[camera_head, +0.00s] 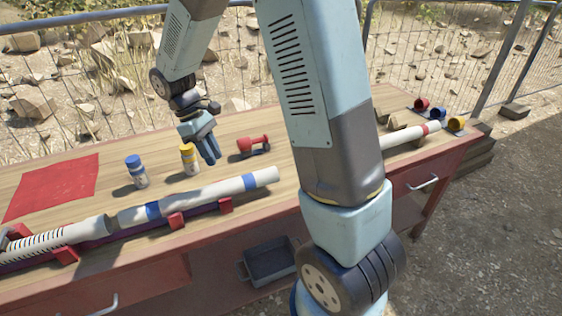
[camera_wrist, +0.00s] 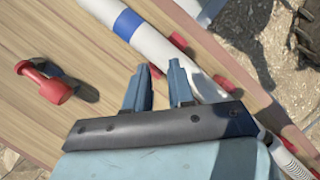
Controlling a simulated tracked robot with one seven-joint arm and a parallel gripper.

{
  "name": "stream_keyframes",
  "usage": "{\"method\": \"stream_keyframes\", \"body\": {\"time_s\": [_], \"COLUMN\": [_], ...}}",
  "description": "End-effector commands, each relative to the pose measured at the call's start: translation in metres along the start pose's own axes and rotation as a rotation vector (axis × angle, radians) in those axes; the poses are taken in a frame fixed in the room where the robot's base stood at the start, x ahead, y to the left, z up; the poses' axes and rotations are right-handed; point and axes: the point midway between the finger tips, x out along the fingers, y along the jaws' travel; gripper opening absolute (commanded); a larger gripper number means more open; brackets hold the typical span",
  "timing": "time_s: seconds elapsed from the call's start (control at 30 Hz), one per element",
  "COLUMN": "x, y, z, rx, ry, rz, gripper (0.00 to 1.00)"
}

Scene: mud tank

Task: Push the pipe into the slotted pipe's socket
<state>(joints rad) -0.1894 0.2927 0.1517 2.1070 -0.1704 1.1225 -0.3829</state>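The white pipe with blue bands (camera_head: 190,200) lies on red supports along the table's front. The slotted pipe (camera_head: 48,239), white with dark slots, lies in line with it at the left. Its grey socket (camera_head: 97,227) faces the pipe's left end. The two ends are close together; I cannot tell whether they touch. In the wrist view the pipe (camera_wrist: 155,45) runs diagonally behind my fingers, and part of it is hidden. My gripper (camera_head: 210,153) is above the table, behind the pipe and apart from it. Its fingers (camera_wrist: 160,66) are parted, with nothing between them.
A red mat (camera_head: 55,187) lies at the left.

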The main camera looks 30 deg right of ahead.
Motion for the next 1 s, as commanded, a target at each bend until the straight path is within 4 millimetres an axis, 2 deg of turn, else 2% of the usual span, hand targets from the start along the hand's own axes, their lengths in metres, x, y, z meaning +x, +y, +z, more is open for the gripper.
{"method": "stream_keyframes", "body": {"time_s": [0.03, 0.23, 0.57, 0.8, 1.0], "x": [0.006, 0.027, 0.055, 0.074, 0.086], "y": [0.015, 0.058, 0.119, 0.162, 0.189], "z": [0.011, 0.050, 0.117, 0.172, 0.212], "rx": [0.107, 0.523, 1.187, 1.638, 1.917], "ry": [0.003, 0.007, -0.014, -0.049, -0.081], "rz": [-0.056, -0.276, -0.659, -0.966, -1.191], "gripper": [0.18, 0.00, 0.00, 0.00, 0.00]}}
